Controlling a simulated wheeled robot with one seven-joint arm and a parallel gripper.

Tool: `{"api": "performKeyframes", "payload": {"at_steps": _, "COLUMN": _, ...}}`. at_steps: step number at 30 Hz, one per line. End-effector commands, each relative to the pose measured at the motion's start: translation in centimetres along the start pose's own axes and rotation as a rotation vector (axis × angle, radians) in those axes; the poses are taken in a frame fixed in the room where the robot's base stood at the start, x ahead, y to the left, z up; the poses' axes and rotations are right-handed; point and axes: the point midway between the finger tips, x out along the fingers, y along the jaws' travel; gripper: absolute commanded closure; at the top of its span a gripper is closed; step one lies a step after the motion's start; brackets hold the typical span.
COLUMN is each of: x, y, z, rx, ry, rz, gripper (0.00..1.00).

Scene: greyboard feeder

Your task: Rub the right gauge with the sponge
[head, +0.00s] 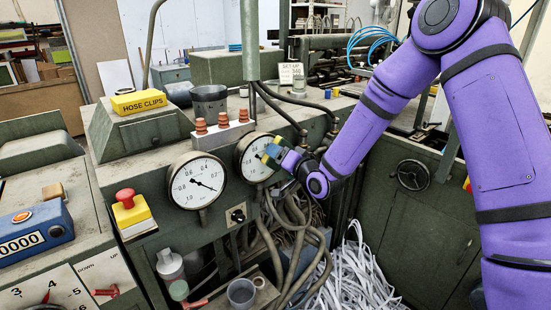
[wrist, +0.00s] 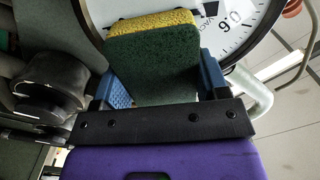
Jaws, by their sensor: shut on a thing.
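The right gauge (head: 249,153) is a round white dial with a dark rim on the green machine front. Its right part is hidden by the sponge and my gripper in the head view. In the wrist view the gauge's dial (wrist: 238,28) lies just beyond the sponge. The sponge (head: 271,152) has a yellow side toward the dial and a green side toward me; it also shows in the wrist view (wrist: 152,65). My gripper (wrist: 165,88) is shut on the sponge with its blue fingers. The sponge overlaps the dial in both views; I cannot tell whether it touches.
The left gauge (head: 197,181) sits beside the right one. A red stop button (head: 126,197), a yellow hose clips box (head: 138,102) and a dark cup (head: 209,102) are to the left. Hoses (head: 290,225) hang below the gauges, and shredded white strips (head: 358,277) lie lower right.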

Motion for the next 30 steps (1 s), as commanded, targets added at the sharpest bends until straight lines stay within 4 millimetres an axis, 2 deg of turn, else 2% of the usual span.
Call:
{"api": "performKeyframes", "payload": {"at_steps": 4, "x": 0.0, "y": 0.6, "z": -0.6, "rx": 0.0, "ry": 0.002, "rz": 0.003, "gripper": 0.51}}
{"api": "performKeyframes", "payload": {"at_steps": 10, "x": -0.1, "y": 0.4, "z": -0.4, "rx": 0.0, "ry": 0.001, "rz": 0.001, "gripper": 0.51}}
{"api": "performKeyframes", "payload": {"at_steps": 22, "x": 0.1, "y": -1.6, "z": 1.6, "rx": 0.001, "ry": 0.0, "rz": 0.0, "gripper": 0.51}}
{"api": "performKeyframes", "payload": {"at_steps": 30, "x": 0.2, "y": -2.3, "z": 2.3, "rx": 0.001, "ry": -0.001, "rz": -0.001, "gripper": 0.51}}
